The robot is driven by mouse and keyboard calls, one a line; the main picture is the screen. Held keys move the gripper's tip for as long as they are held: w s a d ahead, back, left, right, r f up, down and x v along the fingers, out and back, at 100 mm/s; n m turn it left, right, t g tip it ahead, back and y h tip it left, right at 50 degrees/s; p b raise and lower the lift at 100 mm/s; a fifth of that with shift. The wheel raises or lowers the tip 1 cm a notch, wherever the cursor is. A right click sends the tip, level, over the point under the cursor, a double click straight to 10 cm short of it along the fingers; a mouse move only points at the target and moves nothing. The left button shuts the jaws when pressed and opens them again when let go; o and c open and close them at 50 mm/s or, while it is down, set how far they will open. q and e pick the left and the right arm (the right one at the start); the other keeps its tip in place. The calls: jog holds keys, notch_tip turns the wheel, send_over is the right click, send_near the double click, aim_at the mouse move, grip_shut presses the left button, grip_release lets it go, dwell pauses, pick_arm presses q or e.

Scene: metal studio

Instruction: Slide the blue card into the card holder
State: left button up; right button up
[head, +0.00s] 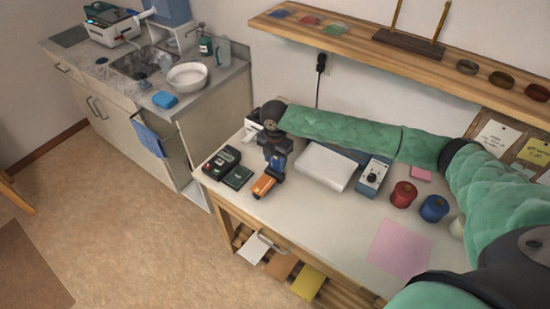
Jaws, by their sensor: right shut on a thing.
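My right gripper (273,167) points down over the left part of the table, at the end of the green-sleeved arm. It is shut on a small blue thing (278,163), which looks like the blue card; the fingers hide much of it. An orange block-like thing (263,186) with dark ends is right below and in front of the fingertips. I cannot tell whether they touch. I cannot make out for sure which thing is the card holder. My left gripper is not in view.
A dark card terminal (220,161) and a dark green box (237,177) stand left of the gripper. A white pad (325,167), a blue-grey device (373,176), and red (403,194) and blue (434,208) spools stand to the right. A pink sheet (399,250) lies in front.

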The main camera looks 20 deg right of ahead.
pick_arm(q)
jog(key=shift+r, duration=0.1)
pick_arm(e)
jog(key=shift+f, duration=1.5)
dwell(0.9)
dwell(0.3)
jog(key=o, duration=1.1)
jog(key=shift+r+b, duration=0.45)
jog(key=shift+r, duration=0.6)
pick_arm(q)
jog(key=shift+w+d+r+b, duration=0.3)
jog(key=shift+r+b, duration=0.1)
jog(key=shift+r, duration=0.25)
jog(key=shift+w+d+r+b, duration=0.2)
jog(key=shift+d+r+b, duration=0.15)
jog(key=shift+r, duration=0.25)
pick_arm(e)
jog(key=shift+r, duration=2.8)
